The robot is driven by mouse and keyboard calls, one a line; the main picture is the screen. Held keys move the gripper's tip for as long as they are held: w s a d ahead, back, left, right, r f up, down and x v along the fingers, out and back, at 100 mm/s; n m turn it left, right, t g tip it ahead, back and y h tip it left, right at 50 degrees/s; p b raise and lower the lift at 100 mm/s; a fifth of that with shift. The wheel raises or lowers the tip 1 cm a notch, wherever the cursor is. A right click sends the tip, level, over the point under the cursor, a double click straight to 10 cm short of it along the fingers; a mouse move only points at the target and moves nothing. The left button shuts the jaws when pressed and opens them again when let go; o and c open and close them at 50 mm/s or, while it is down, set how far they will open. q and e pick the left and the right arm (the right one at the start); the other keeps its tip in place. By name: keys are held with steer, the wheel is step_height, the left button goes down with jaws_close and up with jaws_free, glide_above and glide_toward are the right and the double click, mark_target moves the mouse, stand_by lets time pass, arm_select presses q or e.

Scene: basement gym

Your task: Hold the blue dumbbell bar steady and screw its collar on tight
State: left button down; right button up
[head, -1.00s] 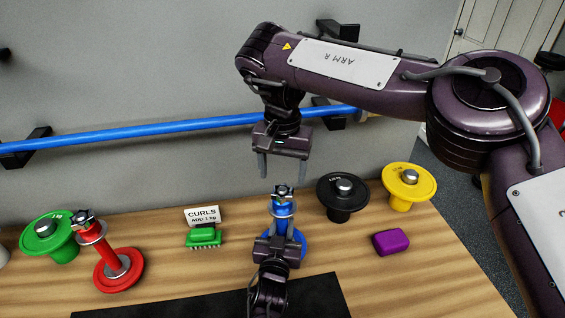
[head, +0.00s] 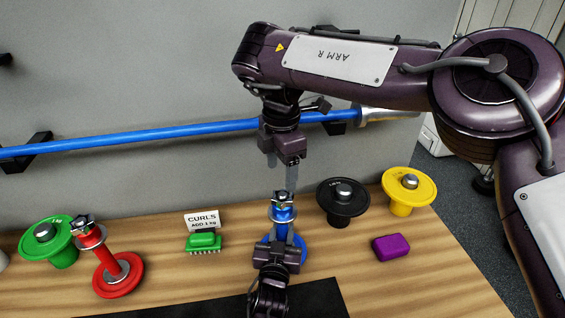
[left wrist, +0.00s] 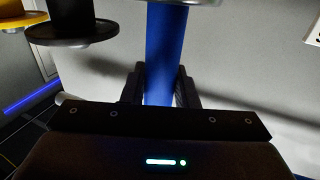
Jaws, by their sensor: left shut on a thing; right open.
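The blue dumbbell bar (head: 283,214) stands upright with its blue plate (head: 299,249) at the bottom. Its star-shaped metal collar (head: 283,198) sits at the top; how tight it is cannot be told. My left gripper (head: 281,236) is shut on the bar below the collar. In the left wrist view the blue bar (left wrist: 165,50) runs up between the left fingers (left wrist: 160,85). My right gripper (head: 281,186) is open and points down just above the collar, with its fingers partly overlapping in the picture. I see no clear contact with the collar.
A red dumbbell (head: 118,276) and a green plate (head: 62,256) stand at the left. Black (head: 343,205) and yellow plates (head: 409,192) and a purple block (head: 391,246) are at right. A blue barbell (head: 130,139) hangs behind.

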mark_target(283, 194)
steer(key=n, duration=0.7)
steer(key=shift+r, duration=0.3)
steer(key=n, duration=0.3)
steer(key=shift+d+r+n, duration=0.1)
steer(key=shift+r+n, duration=0.05)
steer(key=shift+n, duration=0.25)
steer(key=n, duration=0.3)
steer(key=shift+r+n, duration=0.15)
steer(key=shift+n, duration=0.25)
steer(key=shift+f, duration=4.05)
